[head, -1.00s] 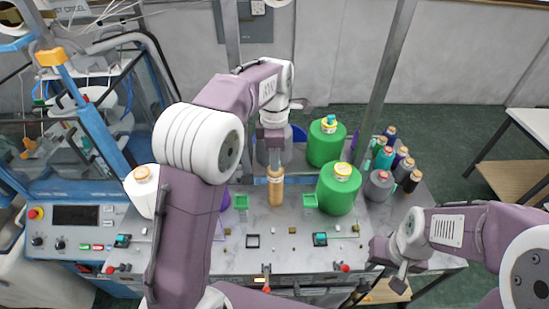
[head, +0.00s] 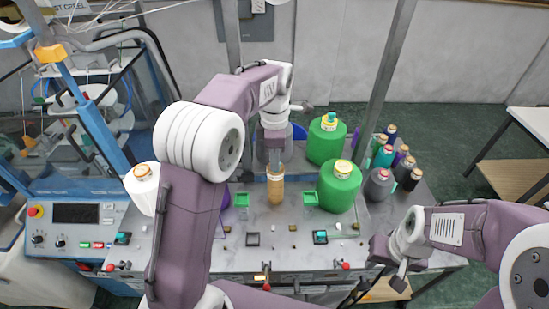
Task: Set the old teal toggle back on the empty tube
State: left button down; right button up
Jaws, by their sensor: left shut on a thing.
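A tan tube (head: 275,187) stands upright on the grey machine top (head: 285,222), between two small green holders. My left gripper (head: 275,152) points straight down and is shut at the tube's upper end; the fingers hide the exact contact. Small square teal toggles sit on the panel, one at the left (head: 122,238) and one right of centre (head: 320,237). A small teal piece (head: 331,117) also shows on top of the rear green cone (head: 324,144). My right gripper (head: 388,262) hangs at the machine's front right corner, away from these; its jaws are unclear.
A front green cone (head: 340,190) stands close right of the tube, and a white cone (head: 143,190) at the left. Several small coloured cones (head: 385,160) crowd the right back. A grey upright post (head: 390,65) rises behind. My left arm hides part of the left top.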

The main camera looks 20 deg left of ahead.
pick_arm(q)
jog(key=shift+f, duration=0.2)
jog(key=c, duration=1.3)
grip_release()
jog(key=shift+c, duration=0.2)
jog(key=shift+w, duration=0.1)
jog(key=shift+r, duration=0.15)
notch_tip(320, 180, up, 9)
